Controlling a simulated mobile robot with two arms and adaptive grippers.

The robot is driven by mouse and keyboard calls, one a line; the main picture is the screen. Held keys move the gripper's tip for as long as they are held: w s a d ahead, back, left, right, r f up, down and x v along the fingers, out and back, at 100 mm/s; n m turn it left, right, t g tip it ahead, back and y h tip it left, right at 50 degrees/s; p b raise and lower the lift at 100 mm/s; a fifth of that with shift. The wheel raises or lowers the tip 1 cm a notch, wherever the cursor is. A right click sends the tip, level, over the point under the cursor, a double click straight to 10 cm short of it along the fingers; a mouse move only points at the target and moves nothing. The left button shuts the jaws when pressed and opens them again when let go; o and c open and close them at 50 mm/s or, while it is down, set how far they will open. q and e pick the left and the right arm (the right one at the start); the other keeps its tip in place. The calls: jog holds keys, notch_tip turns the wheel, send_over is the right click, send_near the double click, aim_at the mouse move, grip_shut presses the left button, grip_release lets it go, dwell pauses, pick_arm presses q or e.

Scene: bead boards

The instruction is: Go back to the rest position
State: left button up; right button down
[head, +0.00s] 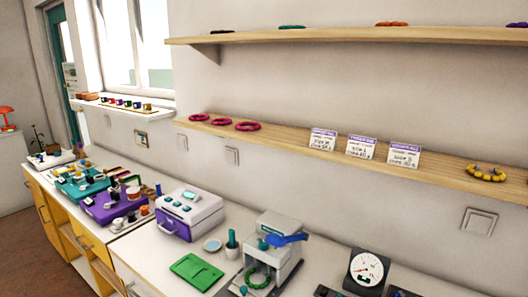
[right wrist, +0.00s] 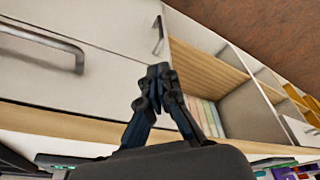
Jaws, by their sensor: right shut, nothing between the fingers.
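My right gripper (right wrist: 158,72) shows in the right wrist view. Its dark fingers meet at the tips, with nothing between them. It is in front of the cabinet under the worktop, which appears upside down there: a pale drawer front (right wrist: 85,35) with metal handles, and an open shelf bay (right wrist: 205,65) beside it. The fingertips look apart from the cabinet, but the distance is hard to judge. Neither gripper shows in the head view, and my left gripper is in neither view.
The worktop (head: 125,243) carries a purple-and-white machine (head: 190,213), a green mat (head: 196,271), a grey press-like device (head: 272,250) and a dial gauge (head: 367,272). Two wall shelves (head: 285,143) hold bead rings and cards. Brown floor (head: 45,265) shows at the lower left.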

notch_tip(320, 180, down, 13)
jog(key=s, duration=0.2)
jog(key=s+d+f+g, duration=0.2)
jog(key=s+d+f, duration=0.1)
jog(key=s+f, duration=1.5)
jog(key=shift+f, duration=0.25)
